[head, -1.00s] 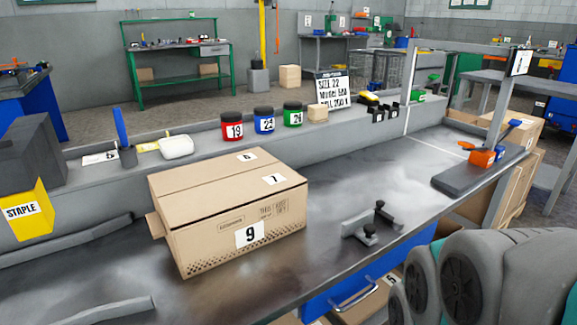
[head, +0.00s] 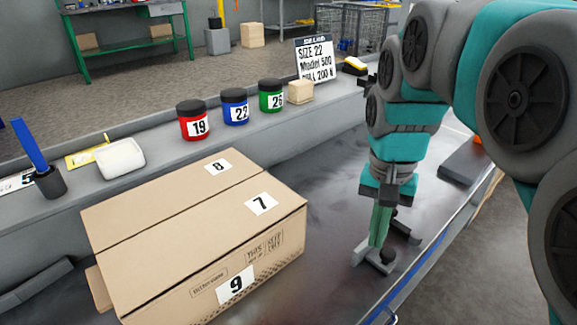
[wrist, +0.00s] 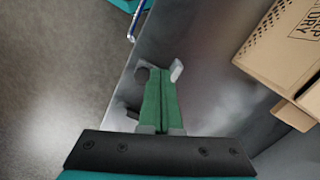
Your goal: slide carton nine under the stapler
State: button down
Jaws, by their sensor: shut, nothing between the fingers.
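The brown cardboard carton (head: 190,235) stands on the dark bench, with a label 9 on its front side and labels 7 and 8 on top. Part of it shows at the right of the wrist view (wrist: 275,50). The stapler is outside both present views. My gripper (head: 378,242) points down to the right of the carton, apart from it. Its green fingers are together and empty in the wrist view (wrist: 162,75). They are at a small grey bracket with black knobs (head: 403,232) on the bench and partly hide it; contact is unclear.
A back ledge holds a red jar (head: 193,121), a blue jar (head: 235,107), a green jar (head: 272,96), a wooden block (head: 300,92) and a white tub (head: 120,158). A grey rail (head: 35,285) lies left of the carton. The bench between carton and bracket is clear.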

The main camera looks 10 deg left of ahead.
jog(key=w+a+r+m+t+p, duration=0.1)
jog(key=w+a+r+m, duration=0.5)
jog(key=w+a, duration=1.05)
jog(key=shift+n, duration=0.8)
jog(key=f, duration=0.2)
jog(key=f+b, duration=0.1)
jog(key=f, duration=0.2)
jog(key=f+b, duration=0.1)
jog(key=f, duration=0.1)
jog(key=shift+w+d+f, duration=0.25)
jog(key=shift+d+f, duration=0.1)
jog(key=shift+d, duration=0.05)
jog(key=shift+s+a+r, duration=0.2)
jog(key=shift+s+a, duration=0.7)
jog(key=shift+s+a+f, duration=0.1)
jog(key=shift+s+a, duration=0.35)
jog(key=shift+s, duration=0.1)
